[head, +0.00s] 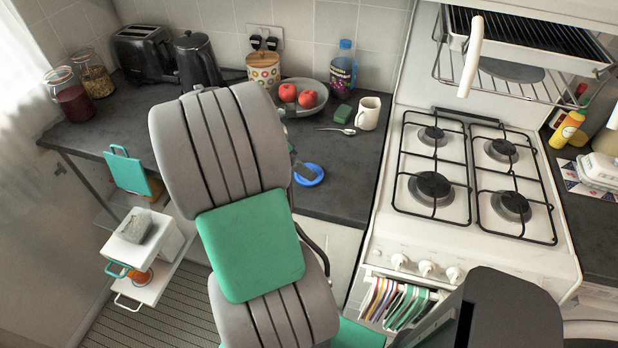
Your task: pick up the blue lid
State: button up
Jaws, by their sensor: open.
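The blue lid (313,181) is a small round disc lying on the dark counter, left of the stove. My gripper (303,170) shows only in part, as a small dark grey piece over the lid's upper left. My large grey and green arm hides the rest of the gripper. It is open. I cannot tell whether the fingers touch the lid or hover above it.
Behind the lid are a spoon (338,131), a white mug (368,113), a green sponge (342,115) and a grey bowl (318,90) with red fruit. The white stove (470,190) stands to the right. Bare counter (350,170) lies right of the lid.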

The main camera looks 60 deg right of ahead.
jog(key=x, duration=0.5)
jog(key=p+x, duration=0.1)
jog(key=x, duration=0.1)
jog(key=shift+w+d+f, duration=0.2)
jog(key=shift+d+f, duration=0.05)
jog(key=shift+d, duration=0.05)
jog(key=shift+c, duration=0.3)
